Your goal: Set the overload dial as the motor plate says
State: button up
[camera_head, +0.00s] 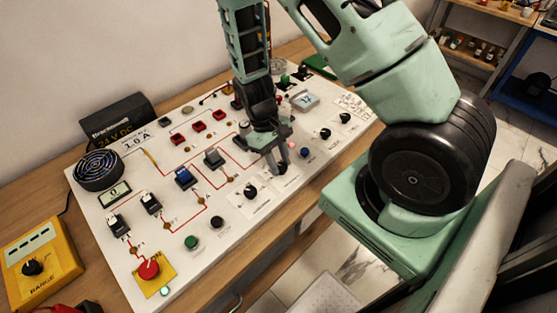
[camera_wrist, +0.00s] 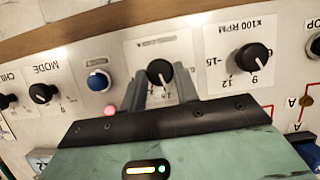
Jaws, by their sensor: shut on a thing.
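The black motor (camera_head: 128,110) lies at the back left of the board. Its plate (camera_head: 133,140) reads "Brockwell", "24 V DC" and "1.0 A". My gripper (camera_head: 277,166) is low over the board's front half, its fingers around a black dial knob (camera_head: 283,169). In the wrist view my gripper (camera_wrist: 160,84) is shut on that knob (camera_wrist: 158,70), one finger on each side. The knob's white pointer line aims down toward the gripper in that view. The dial's scale is mostly hidden by the fingers, and its small label is too blurred to read.
A dial marked "x100 RPM" (camera_wrist: 254,57) is close beside the held knob, and a blue button (camera_wrist: 98,80) is on its other side. The MODE knob (camera_wrist: 43,93) is farther off. A red stop button (camera_head: 149,269) and yellow meter (camera_head: 40,262) are at the left.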

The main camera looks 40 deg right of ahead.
jog(key=shift+d+m+y, duration=0.1)
jog(key=shift+m+y, duration=0.4)
jog(key=shift+m, duration=0.8)
jog(key=o, duration=1)
jog(key=shift+c, duration=0.2)
jog(key=shift+r, duration=0.15)
jog(key=b+v, duration=0.3)
jog(key=v, duration=1.4)
jog(key=shift+d, duration=0.2)
jog(key=shift+r, duration=0.15)
